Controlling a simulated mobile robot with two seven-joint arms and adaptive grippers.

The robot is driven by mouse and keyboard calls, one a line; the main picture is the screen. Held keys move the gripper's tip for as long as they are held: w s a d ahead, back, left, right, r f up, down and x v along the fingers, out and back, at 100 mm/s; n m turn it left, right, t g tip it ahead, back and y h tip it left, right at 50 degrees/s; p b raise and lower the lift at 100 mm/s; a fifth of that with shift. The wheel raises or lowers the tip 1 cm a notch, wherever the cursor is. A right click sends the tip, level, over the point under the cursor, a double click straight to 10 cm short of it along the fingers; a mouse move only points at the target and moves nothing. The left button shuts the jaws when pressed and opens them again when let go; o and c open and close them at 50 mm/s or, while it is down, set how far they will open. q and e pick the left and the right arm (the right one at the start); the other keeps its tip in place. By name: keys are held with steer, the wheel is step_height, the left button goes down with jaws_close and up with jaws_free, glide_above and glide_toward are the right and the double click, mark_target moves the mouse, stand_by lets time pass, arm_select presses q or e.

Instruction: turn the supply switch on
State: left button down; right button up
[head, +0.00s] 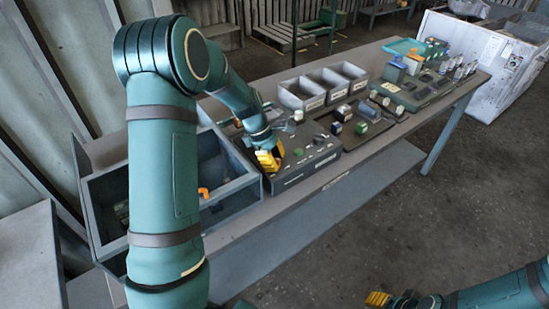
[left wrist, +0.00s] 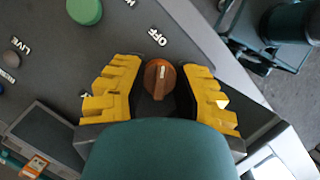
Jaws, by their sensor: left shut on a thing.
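The supply switch is a round orange-brown rotary knob (left wrist: 159,79) on a dark panel in the left wrist view. Its short white mark points up, roughly toward the white OFF label (left wrist: 157,37). My left gripper (left wrist: 162,84) has its yellow fingers on both sides of the knob and is shut on it. In the head view the left gripper (head: 268,160) is at the dark control box (head: 310,166) and hides the knob. My right gripper (head: 378,299) is low at the bottom right, away from the table; its finger gap is unclear.
A green button (left wrist: 85,11) and a grey lamp by a LIVE label (left wrist: 20,45) are on the panel. An open-topped housing (head: 225,188) stands left of the control box. Grey bins (head: 300,92) and small parts fill the bench behind. The floor in front is clear.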

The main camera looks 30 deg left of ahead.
arm_select(q)
steer(key=m+g+p, duration=0.1)
steer(key=m, duration=0.2)
steer(key=shift+d+m+p, duration=0.1)
steer(key=shift+m+p, duration=0.2)
steer(key=shift+p, duration=0.1)
steer(key=m+g+p, duration=0.1)
steer(key=m+g, duration=0.1)
steer(key=m, duration=0.2)
steer(key=shift+m+p, duration=0.3)
steer(key=shift+p, duration=0.05)
steer(key=m+g+y, duration=0.1)
steer(key=m, duration=0.2)
steer(key=shift+f+m+p, duration=0.1)
steer(key=shift+m+p, duration=0.2)
steer(key=shift+p, duration=0.05)
steer(key=m, duration=0.2)
steer(key=m+g+y, duration=0.1)
steer(key=m, duration=0.1)
steer(key=shift+s+y, duration=0.1)
steer(key=shift+y, duration=0.2)
steer(key=shift+m+p, duration=0.3)
steer(key=c, duration=0.6)
jaws_free()
steer(key=shift+c, duration=0.2)
